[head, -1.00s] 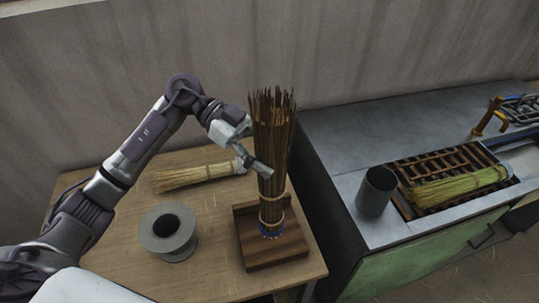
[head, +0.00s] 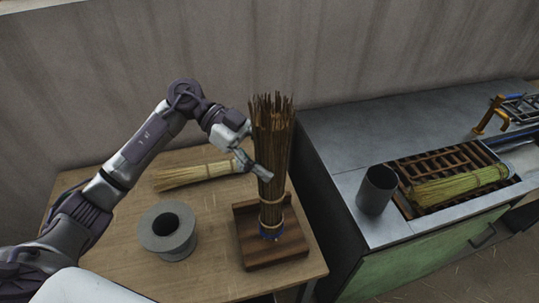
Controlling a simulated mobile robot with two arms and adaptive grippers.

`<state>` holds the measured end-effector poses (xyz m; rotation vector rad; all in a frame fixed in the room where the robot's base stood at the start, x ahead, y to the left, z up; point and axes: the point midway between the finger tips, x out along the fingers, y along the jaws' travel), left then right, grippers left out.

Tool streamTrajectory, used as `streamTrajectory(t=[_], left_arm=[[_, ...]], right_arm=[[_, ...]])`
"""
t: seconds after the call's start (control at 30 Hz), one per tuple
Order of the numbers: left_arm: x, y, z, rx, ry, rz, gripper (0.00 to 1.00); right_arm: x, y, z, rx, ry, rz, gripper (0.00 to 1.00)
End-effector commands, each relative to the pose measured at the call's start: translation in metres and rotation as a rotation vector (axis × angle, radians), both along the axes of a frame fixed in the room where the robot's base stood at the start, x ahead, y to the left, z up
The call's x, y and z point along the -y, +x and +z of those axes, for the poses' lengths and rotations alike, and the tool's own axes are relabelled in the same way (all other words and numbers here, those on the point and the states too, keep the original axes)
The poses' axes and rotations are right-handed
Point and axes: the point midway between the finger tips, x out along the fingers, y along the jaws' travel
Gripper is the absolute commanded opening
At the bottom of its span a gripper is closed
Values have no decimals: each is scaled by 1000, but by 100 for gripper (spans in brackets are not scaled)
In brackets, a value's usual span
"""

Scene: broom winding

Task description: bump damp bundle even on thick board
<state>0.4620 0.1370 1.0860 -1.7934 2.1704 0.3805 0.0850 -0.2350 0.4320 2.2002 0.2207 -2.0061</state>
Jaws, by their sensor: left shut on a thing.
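A tall brown bundle of stalks (head: 271,135) stands upright over the thick wooden board (head: 278,255), with ragged tips upward. A tan band and a blue band go around its lower part. Its lower end is at the board, close to the raised back edge; I cannot tell whether it touches. My left gripper (head: 262,172) is shut on the bundle at mid-height, from the left side. The far finger is hidden behind the stalks. My right gripper is not in view.
A grey spool (head: 168,231) stands on the wooden table (head: 110,250), left of the board. A pale bundle (head: 195,175) lies behind it. On the counter at right are a dark metal cup (head: 377,190) and a yellow-green bundle (head: 460,185) on a slatted rack (head: 430,162).

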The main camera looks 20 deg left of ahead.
Motion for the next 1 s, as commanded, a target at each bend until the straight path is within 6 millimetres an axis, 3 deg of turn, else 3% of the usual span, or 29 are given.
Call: streamTrajectory(t=[0.5,0.77,1.0], left_arm=[[0,0,-32,0,-1,0,31],[0,0,-30,1,0,1,31],[0,0,-11,1,0,1,31]], right_arm=[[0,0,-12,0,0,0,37],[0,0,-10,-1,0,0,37],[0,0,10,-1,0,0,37]])
